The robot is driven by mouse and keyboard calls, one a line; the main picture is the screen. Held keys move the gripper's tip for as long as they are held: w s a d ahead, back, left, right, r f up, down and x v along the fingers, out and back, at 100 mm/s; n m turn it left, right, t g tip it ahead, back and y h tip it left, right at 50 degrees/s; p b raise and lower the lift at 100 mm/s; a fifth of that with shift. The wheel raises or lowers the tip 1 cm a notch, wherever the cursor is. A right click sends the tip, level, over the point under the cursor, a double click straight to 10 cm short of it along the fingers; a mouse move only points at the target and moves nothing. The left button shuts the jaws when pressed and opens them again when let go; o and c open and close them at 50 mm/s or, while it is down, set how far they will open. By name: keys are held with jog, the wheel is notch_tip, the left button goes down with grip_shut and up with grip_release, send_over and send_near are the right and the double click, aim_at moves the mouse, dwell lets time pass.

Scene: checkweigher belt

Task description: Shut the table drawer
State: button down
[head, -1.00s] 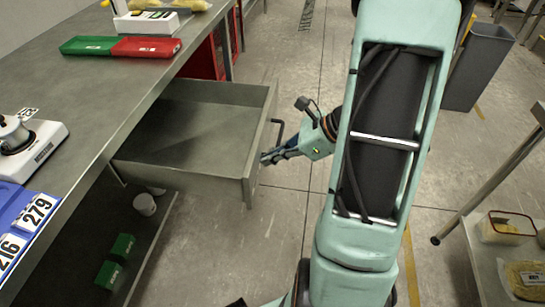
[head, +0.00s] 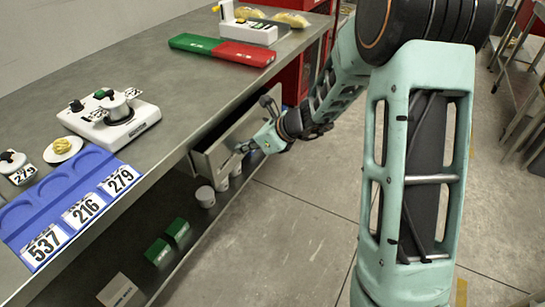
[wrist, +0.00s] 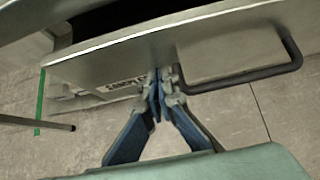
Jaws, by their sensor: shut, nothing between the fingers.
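Whether the tips touch the panel I cannot tell. In the head view my gripper (head: 242,147) is at the drawer front, and my arm hides part of the drawer.
The worktop (head: 185,75) holds a white scale (head: 118,122), a blue tray (head: 75,200) and red and green blocks (head: 243,54). Green boxes (head: 177,231) and white tubs (head: 205,196) are on the shelf below. The floor (head: 285,235) in front is clear.

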aim_at(223, 138)
jog(key=w+a, duration=0.2)
jog(key=a, duration=0.1)
jog(key=w+a, duration=0.1)
jog(key=a, duration=0.1)
jog(key=shift+w+a+p, duration=0.2)
jog(key=shift+w+p, duration=0.15)
jog(key=shift+a+r, duration=0.1)
jog(key=shift+r, duration=0.05)
jog(key=shift+w+a+r, duration=0.1)
